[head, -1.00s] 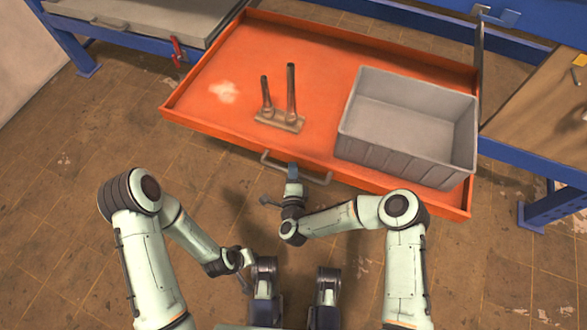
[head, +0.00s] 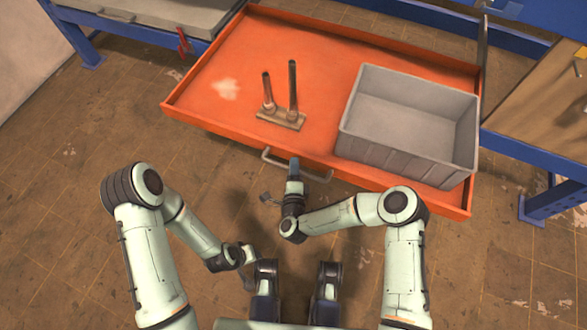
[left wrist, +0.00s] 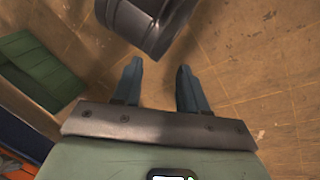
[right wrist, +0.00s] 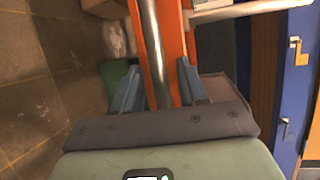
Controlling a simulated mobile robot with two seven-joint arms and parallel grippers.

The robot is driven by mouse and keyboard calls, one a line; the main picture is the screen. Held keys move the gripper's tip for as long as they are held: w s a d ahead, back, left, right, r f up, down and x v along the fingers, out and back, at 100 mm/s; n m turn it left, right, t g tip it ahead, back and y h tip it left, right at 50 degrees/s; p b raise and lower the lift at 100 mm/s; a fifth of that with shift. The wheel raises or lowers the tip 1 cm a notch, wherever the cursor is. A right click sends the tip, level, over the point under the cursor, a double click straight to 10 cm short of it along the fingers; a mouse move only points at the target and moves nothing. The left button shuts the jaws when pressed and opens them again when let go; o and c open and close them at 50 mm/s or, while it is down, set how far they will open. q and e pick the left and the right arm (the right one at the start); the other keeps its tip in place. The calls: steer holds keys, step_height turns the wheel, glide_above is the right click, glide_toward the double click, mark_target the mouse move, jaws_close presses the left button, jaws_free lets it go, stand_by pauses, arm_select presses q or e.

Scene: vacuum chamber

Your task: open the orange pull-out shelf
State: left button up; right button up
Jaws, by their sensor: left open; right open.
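The orange pull-out shelf (head: 330,48) extends far out from the bench towards me in the head view. Its grey bar handle (head: 268,157) runs along its front edge. My right gripper (head: 294,165) is at the middle of that handle. In the right wrist view the metal handle bar (right wrist: 153,45) passes between the fingers of my right gripper (right wrist: 158,67), which stand apart on either side of it. The orange shelf front (right wrist: 172,30) is close beyond. My left gripper (left wrist: 160,68) is open and empty over the floor, away from the shelf.
On the shelf stand a grey plastic bin (head: 408,130) at right and a small base with two upright metal posts (head: 281,117). A blue-framed bench (head: 545,150) is close to the shelf's right side. The tiled floor (head: 75,220) at left is clear.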

steer(key=shift+s, duration=0.1)
arm_select(q)
steer(key=shift+g+h, duration=0.4)
steer(key=shift+g, duration=0.2)
steer(key=s+r+p, duration=0.1)
steer(key=s+d+r+p, duration=0.1)
steer(key=s+d+r, duration=0.1)
steer(key=s, duration=0.1)
steer(key=shift+s+r+p, duration=0.1)
steer(key=shift+p, duration=0.3)
arm_select(e)
steer(key=v, duration=1.3)
steer(key=shift+s, duration=0.1)
